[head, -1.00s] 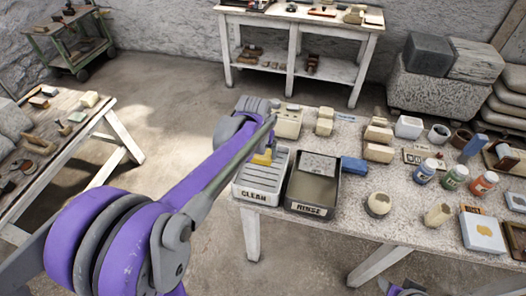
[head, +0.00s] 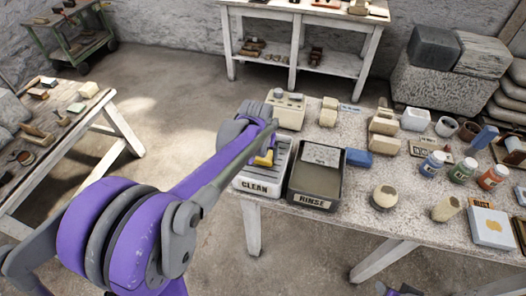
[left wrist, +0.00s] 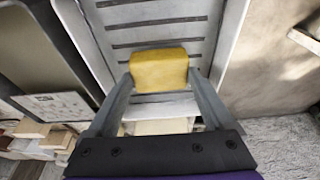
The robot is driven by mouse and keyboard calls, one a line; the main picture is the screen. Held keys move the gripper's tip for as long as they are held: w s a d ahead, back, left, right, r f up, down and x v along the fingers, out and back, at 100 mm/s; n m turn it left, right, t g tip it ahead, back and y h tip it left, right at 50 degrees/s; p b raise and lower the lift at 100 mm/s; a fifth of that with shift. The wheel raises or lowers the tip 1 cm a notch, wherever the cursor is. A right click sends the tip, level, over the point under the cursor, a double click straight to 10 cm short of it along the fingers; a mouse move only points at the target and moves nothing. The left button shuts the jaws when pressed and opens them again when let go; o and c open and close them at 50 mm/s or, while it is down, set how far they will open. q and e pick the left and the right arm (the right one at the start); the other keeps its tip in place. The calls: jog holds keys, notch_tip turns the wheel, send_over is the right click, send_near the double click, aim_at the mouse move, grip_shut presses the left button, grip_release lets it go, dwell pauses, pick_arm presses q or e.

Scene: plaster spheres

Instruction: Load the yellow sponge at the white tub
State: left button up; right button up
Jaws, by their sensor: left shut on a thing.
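The yellow sponge (head: 264,159) is held between the fingers of my left gripper (left wrist: 158,80), which is shut on it. The sponge also shows in the left wrist view (left wrist: 158,70), over the slatted floor of the white tray marked CLEAN (head: 255,186). I cannot tell whether the sponge touches the slats. A small white square tub (head: 415,119) stands farther right on the speckled table, apart from the gripper. My left wrist hides the back of the CLEAN tray. My right gripper's fingers do not show.
A dark tray marked RINSE (head: 315,186) stands right beside the CLEAN tray. A blue block (head: 359,158), pale blocks (head: 383,125) and several paint jars (head: 462,170) stand to the right. The table's front edge has some clear room.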

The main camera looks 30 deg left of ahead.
aim_at(263, 155)
pick_arm(q)
jog(key=shift+f+b, duration=0.4)
jog(key=shift+f, duration=0.2)
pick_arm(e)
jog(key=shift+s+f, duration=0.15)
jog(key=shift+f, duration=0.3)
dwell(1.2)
pick_arm(q)
jog(key=shift+r, duration=0.15)
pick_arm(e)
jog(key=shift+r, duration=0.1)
pick_arm(q)
jog(key=shift+r+p, duration=2.1)
jog(key=shift+r, duration=1.35)
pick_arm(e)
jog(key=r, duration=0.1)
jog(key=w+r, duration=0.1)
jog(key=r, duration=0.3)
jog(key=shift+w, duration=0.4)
pick_arm(q)
jog(key=shift+s+f, duration=0.1)
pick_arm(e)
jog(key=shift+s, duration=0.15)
